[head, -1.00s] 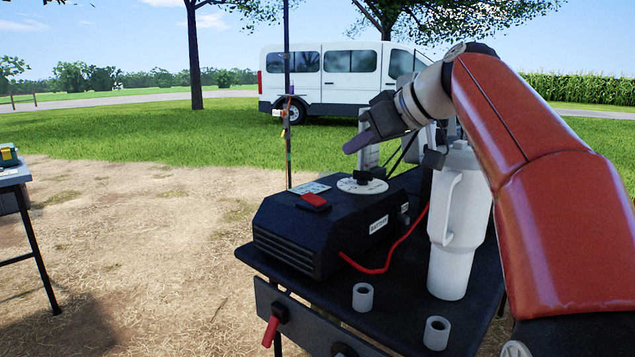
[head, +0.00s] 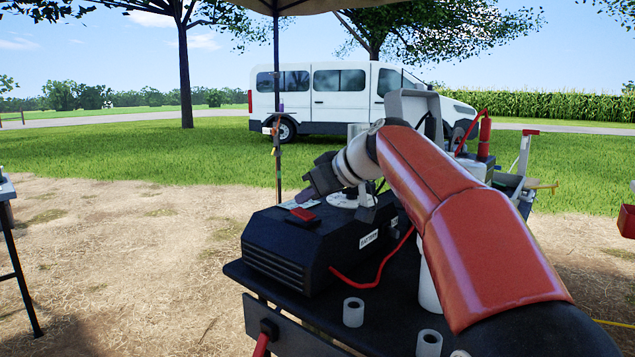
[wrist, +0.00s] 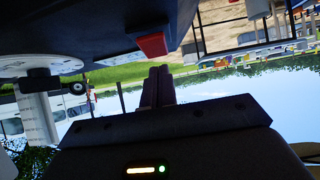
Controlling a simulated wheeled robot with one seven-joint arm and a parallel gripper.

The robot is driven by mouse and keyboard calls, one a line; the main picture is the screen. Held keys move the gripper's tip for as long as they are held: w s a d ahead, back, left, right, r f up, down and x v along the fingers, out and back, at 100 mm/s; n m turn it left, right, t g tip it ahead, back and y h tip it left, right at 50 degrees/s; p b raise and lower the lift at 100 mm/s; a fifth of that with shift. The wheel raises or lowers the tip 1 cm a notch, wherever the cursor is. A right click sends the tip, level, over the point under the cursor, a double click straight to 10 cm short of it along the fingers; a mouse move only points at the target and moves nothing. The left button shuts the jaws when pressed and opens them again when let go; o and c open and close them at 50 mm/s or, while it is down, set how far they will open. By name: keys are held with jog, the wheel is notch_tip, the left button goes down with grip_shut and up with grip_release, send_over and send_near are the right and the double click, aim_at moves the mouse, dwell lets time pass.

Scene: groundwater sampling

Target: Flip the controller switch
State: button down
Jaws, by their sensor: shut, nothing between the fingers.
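The black controller box (head: 300,252) stands on the dark table. In the wrist view the red switch (wrist: 152,45) shows close to the tips of my shut purple-grey fingers (wrist: 158,72), with a gap between. The dial (wrist: 40,65) is at the left there. I cannot tell which way the switch is tipped.
A white tumbler (head: 428,290) stands right of the box, partly behind my arm. Two small grey cylinders (head: 353,312) sit on the table front. A red cable (head: 375,282) runs from the box. A thin pole (head: 277,120) stands behind.

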jog(key=shift+w+f, duration=0.1)
jog(key=shift+f, duration=0.5)
jog(key=shift+a+r, duration=0.1)
jog(key=shift+w+g+h+p, duration=0.1)
jog(key=shift+g+h+p, duration=0.2)
jog(key=shift+p, duration=0.5)
jog(key=shift+f, duration=0.35)
jog(key=shift+w+a, duration=0.1)
jog(key=shift+a, duration=0.05)
jog(key=shift+w+a+r+p, duration=0.3)
jog(key=shift+w+a+p, duration=0.15)
jog(key=shift+p, duration=0.2)
